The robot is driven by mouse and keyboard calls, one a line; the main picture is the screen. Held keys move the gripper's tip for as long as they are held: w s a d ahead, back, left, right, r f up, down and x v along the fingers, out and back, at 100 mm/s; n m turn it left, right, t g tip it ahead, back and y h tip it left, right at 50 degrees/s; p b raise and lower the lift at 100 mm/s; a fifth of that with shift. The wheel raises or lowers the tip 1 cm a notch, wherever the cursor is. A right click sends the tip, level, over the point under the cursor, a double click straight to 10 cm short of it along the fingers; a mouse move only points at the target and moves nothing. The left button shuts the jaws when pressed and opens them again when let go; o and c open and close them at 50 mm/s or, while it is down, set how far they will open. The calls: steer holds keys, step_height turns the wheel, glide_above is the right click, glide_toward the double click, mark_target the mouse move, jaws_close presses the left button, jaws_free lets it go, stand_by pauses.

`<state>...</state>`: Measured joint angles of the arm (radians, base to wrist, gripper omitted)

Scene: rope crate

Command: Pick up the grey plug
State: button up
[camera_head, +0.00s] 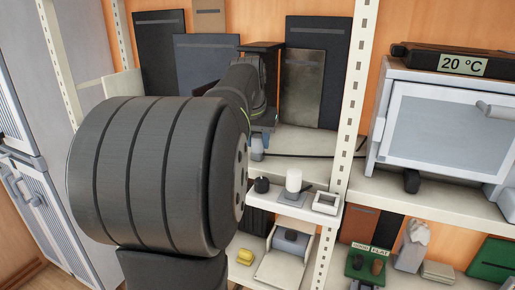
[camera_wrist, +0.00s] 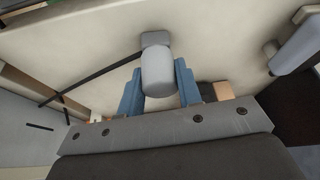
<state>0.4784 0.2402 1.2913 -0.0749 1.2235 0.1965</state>
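The grey plug (camera_wrist: 158,75) is a rounded light-grey body with a squarish grey end, and a black cable runs from that end. In the wrist view it lies between the two blue fingers of my gripper (camera_wrist: 159,88). The fingers sit close along both its sides; I cannot tell whether they press on it. In the head view my gripper (camera_head: 258,146) is at the upper shelf, just past the dark arm, with a blue finger showing.
The black cable (camera_head: 310,156) runs right along the shelf behind the white upright post (camera_head: 352,100). Below my gripper a small ledge holds a white cylinder (camera_head: 293,182), a black knob (camera_head: 262,185) and a white square frame (camera_head: 326,203). Dark panels (camera_head: 303,85) stand behind; a white oven-like box (camera_head: 450,125) is right.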

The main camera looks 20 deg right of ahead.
jaws_close()
steer(key=shift+r, duration=0.1)
